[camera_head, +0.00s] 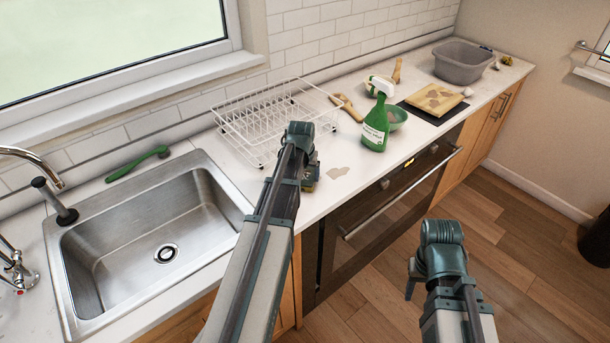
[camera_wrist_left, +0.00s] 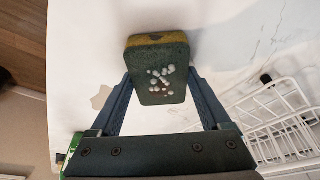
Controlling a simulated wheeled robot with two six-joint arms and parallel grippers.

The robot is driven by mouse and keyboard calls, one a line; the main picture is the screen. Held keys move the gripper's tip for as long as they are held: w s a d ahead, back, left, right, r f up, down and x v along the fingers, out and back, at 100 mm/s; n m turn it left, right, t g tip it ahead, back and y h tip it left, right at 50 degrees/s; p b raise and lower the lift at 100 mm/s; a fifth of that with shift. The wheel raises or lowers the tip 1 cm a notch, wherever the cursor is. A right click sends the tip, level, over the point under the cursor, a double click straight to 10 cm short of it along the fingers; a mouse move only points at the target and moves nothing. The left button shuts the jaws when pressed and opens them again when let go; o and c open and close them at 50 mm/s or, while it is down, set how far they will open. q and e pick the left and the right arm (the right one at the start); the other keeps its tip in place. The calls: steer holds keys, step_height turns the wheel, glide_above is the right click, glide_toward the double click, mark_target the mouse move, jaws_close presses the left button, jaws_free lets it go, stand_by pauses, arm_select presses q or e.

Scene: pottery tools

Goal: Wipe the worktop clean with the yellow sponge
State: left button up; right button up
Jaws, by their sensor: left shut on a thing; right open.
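My left gripper (camera_wrist_left: 158,92) is shut on the yellow sponge (camera_wrist_left: 158,72). The sponge has a dark green scouring face with white foam spots, and its yellow side shows along the top edge. In the head view my left gripper (camera_head: 309,178) is over the worktop (camera_head: 318,205) between the sink and the oven, and the arm mostly hides the sponge. I cannot tell whether the sponge touches the surface. A beige stain (camera_head: 338,172) lies on the worktop just right of the gripper; it also shows in the left wrist view (camera_wrist_left: 101,97). My right gripper (camera_head: 412,276) is open over the floor.
A white wire dish rack (camera_head: 262,112) stands close behind the left gripper. A green spray bottle (camera_head: 375,128) and green bowl (camera_head: 397,117) stand to the right, with a board (camera_head: 435,99) and grey tub (camera_head: 463,62) beyond. The steel sink (camera_head: 150,225) and green brush (camera_head: 138,163) are left.

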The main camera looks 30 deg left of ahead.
arm_select(q)
steer(key=shift+w+d, duration=0.4)
steer(key=shift+w, duration=0.5)
steer(key=shift+w+d, duration=0.35)
steer(key=shift+w, duration=0.6)
steer(key=shift+w+d, duration=0.4)
steer(key=shift+w, duration=0.5)
steer(key=shift+s, duration=0.1)
steer(key=shift+s+a, duration=0.4)
steer(key=shift+s, duration=0.55)
steer(key=shift+s+a, duration=0.4)
steer(key=shift+s, duration=0.5)
steer(key=shift+s+a, duration=0.4)
steer(key=shift+s, duration=0.55)
steer(key=shift+w, duration=0.2)
steer(key=shift+w+d+f, duration=0.1)
steer(key=shift+w+d, duration=0.3)
steer(key=shift+w, duration=0.5)
steer(key=shift+w+d+r, duration=0.1)
steer(key=shift+w+d, duration=0.3)
steer(key=shift+w, duration=0.55)
steer(key=shift+w+d+f, duration=0.1)
steer(key=shift+w+d, duration=0.3)
steer(key=shift+w, duration=0.5)
steer(key=shift+s, duration=0.2)
